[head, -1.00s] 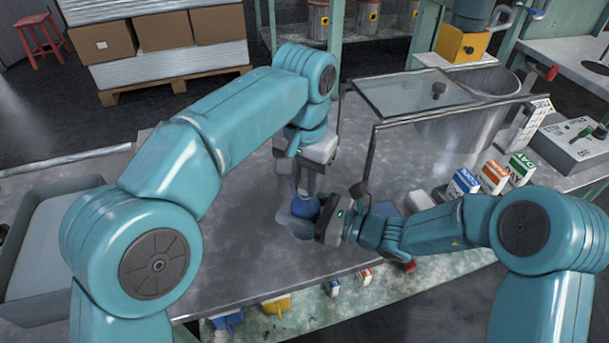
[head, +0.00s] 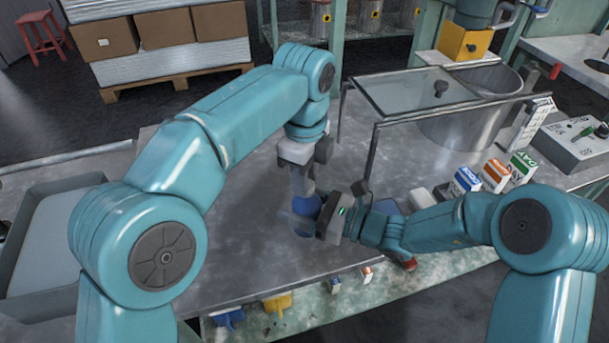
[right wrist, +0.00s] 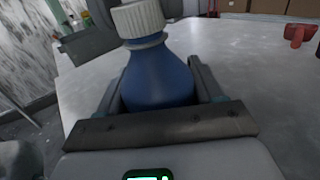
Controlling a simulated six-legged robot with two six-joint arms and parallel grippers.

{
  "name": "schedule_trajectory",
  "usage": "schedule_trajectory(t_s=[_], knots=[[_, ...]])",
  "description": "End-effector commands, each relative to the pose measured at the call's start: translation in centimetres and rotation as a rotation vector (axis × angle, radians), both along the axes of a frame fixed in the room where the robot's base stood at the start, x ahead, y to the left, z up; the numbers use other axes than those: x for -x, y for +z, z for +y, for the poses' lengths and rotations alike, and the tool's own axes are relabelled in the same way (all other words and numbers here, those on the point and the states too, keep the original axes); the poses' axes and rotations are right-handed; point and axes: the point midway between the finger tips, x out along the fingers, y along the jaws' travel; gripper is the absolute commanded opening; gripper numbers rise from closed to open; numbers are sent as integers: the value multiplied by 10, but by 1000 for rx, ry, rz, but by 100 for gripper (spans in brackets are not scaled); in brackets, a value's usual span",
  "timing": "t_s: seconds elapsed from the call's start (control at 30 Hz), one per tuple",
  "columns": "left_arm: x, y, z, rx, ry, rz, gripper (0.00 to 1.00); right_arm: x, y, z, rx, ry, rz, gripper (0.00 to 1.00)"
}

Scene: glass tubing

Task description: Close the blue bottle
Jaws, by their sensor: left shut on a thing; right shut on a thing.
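The blue bottle (head: 307,206) stands upright near the table's front edge. In the right wrist view the bottle (right wrist: 158,80) sits between the fingers of my right gripper (right wrist: 160,98), which is shut on its body. A white ribbed cap (right wrist: 138,18) is at the top of the bottle, over a pale ring at the neck; I cannot tell how tightly it sits. My left gripper (head: 303,188) points down from above, shut on the cap, which it hides in the head view. My right gripper (head: 308,222) reaches the bottle from the right.
A glass-topped frame (head: 415,92) and a metal drum (head: 465,130) stand behind on the right. Several cartons (head: 494,176) stand at the right. A grey tray (head: 45,240) is at the left. The metal table (head: 240,235) is clear left of the bottle.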

Motion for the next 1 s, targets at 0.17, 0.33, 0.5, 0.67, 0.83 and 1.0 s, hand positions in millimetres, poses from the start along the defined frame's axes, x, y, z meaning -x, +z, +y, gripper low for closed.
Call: schedule_trajectory(t_s=[0.17,0.33,0.5,0.67,0.83,1.0], knots=[[-2,0,-2,2,-469,-1,2,0,0,0,0,0,0,0],[-3,-1,-4,2,-917,0,2,0,0,0,0,0,0,0],[-3,-1,-6,3,-1248,0,2,0,0,0,0,0,0,0],[-3,-1,-6,3,-1373,1,2,0,0,0,0,0,0,0],[-3,-1,-6,3,-1382,1,2,0,0,0,0,0,0,0],[-3,-1,-6,3,-1380,1,49,0,0,0,0,0,0,0]])
